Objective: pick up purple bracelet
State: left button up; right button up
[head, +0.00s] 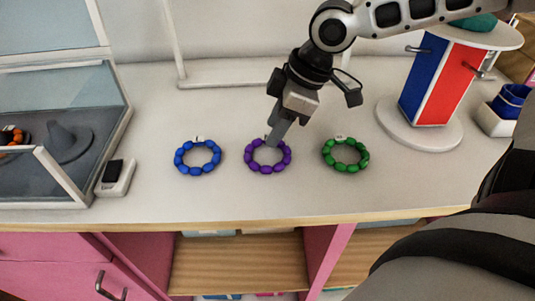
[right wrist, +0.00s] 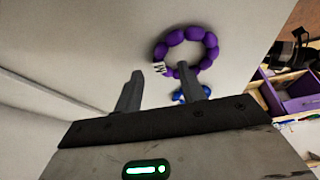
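The purple bracelet (head: 267,169), a ring of beads with a small white tag, lies flat on the light tabletop between a blue bracelet (head: 197,169) and a green bracelet (head: 345,167). My right gripper (head: 273,142) points down at the far side of the purple bracelet and covers part of its rim. In the right wrist view the right gripper (right wrist: 160,80) has its two fingers apart with nothing held between them. There the purple bracelet (right wrist: 210,40) shows beyond the right finger, whose tip overlaps its near beads. Contact cannot be told. My left gripper is out of view.
A glass-sided case (head: 110,128) stands at the left, with a small white-and-black device (head: 115,178) beside it. A red, white and blue stand (head: 440,80) on a round base is at the right. Near it are blue cups (head: 510,100). Table in front of the bracelets is clear.

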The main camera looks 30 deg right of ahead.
jog(key=shift+x, duration=1)
jog(key=shift+c, duration=0.3)
grip_shut()
jog(key=shift+r, duration=0.1)
